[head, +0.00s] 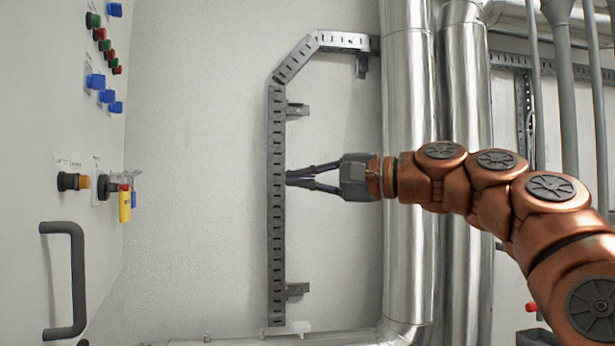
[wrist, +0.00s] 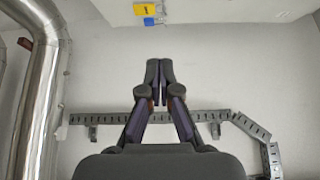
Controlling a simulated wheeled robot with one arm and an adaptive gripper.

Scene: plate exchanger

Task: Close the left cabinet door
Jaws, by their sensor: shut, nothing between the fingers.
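A pale cabinet front (head: 35,130) fills the left side of the head view, seen at a slant. It carries a dark grey bar handle (head: 77,280) low down. I cannot tell from here whether this is the left door or whether it stands ajar. My gripper (head: 288,177) points left, well to the right of the handle and apart from it. Its fingers are shut and empty, and they show in the wrist view (wrist: 159,72) in front of the pale wall. A part of the cabinet (wrist: 225,10) shows at the top of the wrist view.
Red, green and blue buttons (head: 103,38), a dark knob (head: 68,181) and a yellow tag (head: 125,205) sit on the cabinet front. A slotted metal rail (head: 277,240) runs up the wall behind my gripper. Shiny pipes (head: 408,270) stand to the right. Free room lies between rail and cabinet.

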